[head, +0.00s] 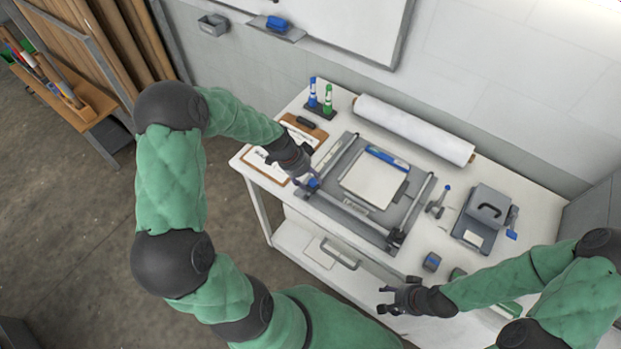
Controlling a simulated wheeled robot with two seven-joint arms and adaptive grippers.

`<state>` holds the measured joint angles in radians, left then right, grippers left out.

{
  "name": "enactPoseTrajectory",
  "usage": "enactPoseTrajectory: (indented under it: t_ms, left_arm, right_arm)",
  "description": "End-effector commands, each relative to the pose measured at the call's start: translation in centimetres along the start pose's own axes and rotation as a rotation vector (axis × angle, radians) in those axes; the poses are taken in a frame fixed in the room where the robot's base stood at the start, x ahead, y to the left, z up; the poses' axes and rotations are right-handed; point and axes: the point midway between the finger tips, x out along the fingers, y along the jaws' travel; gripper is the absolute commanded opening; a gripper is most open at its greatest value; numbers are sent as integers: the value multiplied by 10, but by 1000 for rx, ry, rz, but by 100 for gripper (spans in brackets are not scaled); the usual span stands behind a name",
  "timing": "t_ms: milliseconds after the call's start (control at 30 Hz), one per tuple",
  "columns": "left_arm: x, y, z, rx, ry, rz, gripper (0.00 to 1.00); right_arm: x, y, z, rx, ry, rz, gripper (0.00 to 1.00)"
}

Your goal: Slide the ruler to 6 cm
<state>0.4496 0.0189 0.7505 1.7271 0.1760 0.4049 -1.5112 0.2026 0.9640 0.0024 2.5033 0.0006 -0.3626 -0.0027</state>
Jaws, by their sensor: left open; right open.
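The grey flat press (372,226) lies on the white table, with a white sheet (373,184) on its bed and a blue strip (387,158) along the sheet's far edge. I cannot clearly tell which part is the ruler; its scale is too small to read. My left gripper (308,182) is open at the press's left front corner, by a small blue part. It hides that corner, and I cannot tell whether it touches. My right gripper (384,298) is open and empty near the table's front edge, in front of the press and apart from it.
A white roll (414,130) lies behind the press. Blue and green bottles (320,95) stand at the back left. A clipboard (262,161) lies left of the press.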

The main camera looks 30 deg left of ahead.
Motion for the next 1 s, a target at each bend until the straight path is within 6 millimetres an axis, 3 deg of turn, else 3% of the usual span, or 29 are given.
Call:
enactPoseTrajectory:
  t_ms: [133,467,500,667,700,867,1000]
  left_arm:
    - [12,0,0,0,0,1,53]
    - [16,0,0,0,0,-1,53]
    - [16,0,0,0,0,-1,50]
    - [16,0,0,0,0,0,5]
    - [16,0,0,0,0,0,0]
    - [16,0,-1,1,0,0,0]
    - [22,-12,-10,3,2,1,0]
  right_arm:
    - [0,0,0,0,0,0,56]
    - [0,0,0,0,0,0,56]
    - [0,0,0,0,0,0,56]
    - [0,0,0,0,0,0,56]
    - [0,0,0,0,0,0,56]
    - [0,0,0,0,0,0,56]
    - [5,2,0,0,0,0,56]
